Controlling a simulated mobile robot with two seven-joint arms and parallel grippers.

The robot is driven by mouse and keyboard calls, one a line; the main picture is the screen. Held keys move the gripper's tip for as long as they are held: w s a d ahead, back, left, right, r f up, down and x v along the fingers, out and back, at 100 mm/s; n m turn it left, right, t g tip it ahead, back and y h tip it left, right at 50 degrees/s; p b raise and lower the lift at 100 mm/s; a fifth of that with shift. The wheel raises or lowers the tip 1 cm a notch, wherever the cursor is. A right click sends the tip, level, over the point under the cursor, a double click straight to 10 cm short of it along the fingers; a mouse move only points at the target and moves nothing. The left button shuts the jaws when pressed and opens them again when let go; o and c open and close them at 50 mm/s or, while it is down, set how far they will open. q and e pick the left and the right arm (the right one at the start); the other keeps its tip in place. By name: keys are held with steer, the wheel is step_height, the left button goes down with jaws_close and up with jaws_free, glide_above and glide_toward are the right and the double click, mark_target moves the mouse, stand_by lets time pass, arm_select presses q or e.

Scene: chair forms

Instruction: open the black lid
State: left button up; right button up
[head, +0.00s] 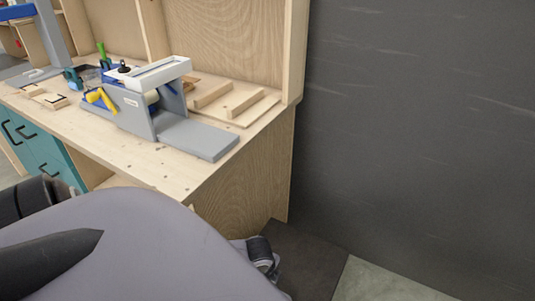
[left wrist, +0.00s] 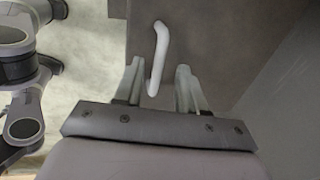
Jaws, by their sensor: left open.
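My left gripper (left wrist: 159,65) is open in the left wrist view, with its two pale fingers apart. A white, bent handle-like bar (left wrist: 161,45) shows in the gap between the fingers and extends beyond their tips. I cannot tell whether the bar is between the fingers in depth or beyond them, and no contact is clear. Behind it is a dark grey-brown flat surface (left wrist: 200,38). I cannot tell whether this is the black lid. No black lid is clearly recognisable in the head view. My right gripper is not in view.
A wooden workbench (head: 150,168) carries a grey and white machine (head: 150,90), a yellow-handled tool (head: 101,98) and wooden pieces (head: 214,95). Teal drawers (head: 45,150) are below at left. A dark wall (head: 420,130) stands at right, with clear floor (head: 385,282) at its foot.

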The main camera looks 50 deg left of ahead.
arm_select(q)
steer(key=shift+w+f+b, duration=0.15)
steer(key=shift+f, duration=0.6)
steer(key=shift+w+f+b, duration=0.15)
steer(key=shift+f, duration=0.55)
jaws_close()
steer(key=shift+r, duration=0.15)
